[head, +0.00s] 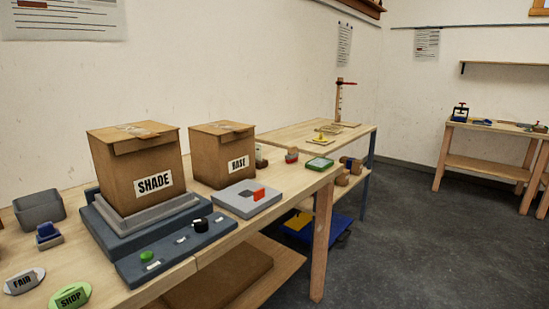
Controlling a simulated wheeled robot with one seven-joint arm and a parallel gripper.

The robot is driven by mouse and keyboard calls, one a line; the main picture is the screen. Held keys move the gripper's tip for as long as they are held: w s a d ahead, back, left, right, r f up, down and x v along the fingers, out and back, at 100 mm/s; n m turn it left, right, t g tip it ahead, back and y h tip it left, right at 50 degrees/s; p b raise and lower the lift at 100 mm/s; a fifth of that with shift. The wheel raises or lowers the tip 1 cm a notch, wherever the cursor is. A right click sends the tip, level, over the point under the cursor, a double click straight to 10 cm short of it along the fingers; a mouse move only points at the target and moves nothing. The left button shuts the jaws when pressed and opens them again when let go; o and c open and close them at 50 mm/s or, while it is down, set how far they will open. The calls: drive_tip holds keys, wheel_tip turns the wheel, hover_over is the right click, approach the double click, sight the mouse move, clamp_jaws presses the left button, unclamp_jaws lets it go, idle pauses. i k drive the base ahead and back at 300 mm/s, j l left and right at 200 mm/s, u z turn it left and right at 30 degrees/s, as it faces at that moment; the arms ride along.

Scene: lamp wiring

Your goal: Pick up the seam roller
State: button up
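I cannot clearly make out a seam roller in the head view. Several small tools are too small to identify. A wood and dark-blue piece (351,164) is at the right end of the near bench (305,186), with a tan rounded piece (342,179) just below it. A small blue-topped block (48,236) sits at the left of the bench. A red and grey piece (292,156) stands near the back edge. My gripper is not in view.
On the bench, a SHADE box (137,172) stands on a grey stepped base, beside another labelled box (222,155), a dark panel (168,250) with a green button, and a grey plate (246,199). A grey bin (39,209) is at left. Floor (410,235) at right is clear.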

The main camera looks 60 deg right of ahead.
sight(293, 156)
drive_tip(key=z, duration=1.55)
